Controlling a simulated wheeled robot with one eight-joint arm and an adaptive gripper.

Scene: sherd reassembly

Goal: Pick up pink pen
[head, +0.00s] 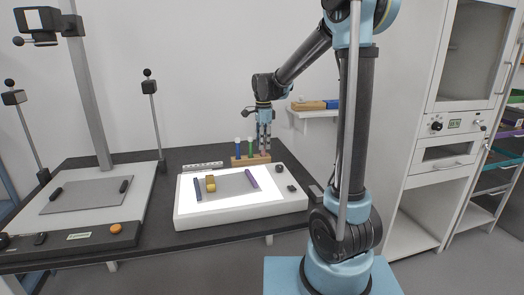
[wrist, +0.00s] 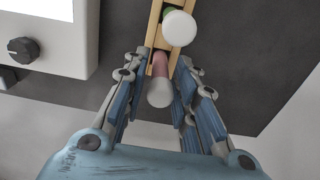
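The pink pen (wrist: 159,63), with a white rounded cap, stands in the wooden rack (wrist: 153,30). In the head view it cannot be made out behind the fingers. My gripper (head: 265,149) is over the right end of the rack (head: 247,160), pointing down. In the wrist view my gripper (wrist: 164,62) is open, with one finger on each side of the pink pen and gaps between finger and pen.
The green pen (head: 250,147) stands in the rack beside the pink one, and the blue pen (head: 238,148) stands at the left. A white light panel (head: 200,219) lies in front on the dark table (head: 175,157). A wall shelf (head: 318,113) is behind right.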

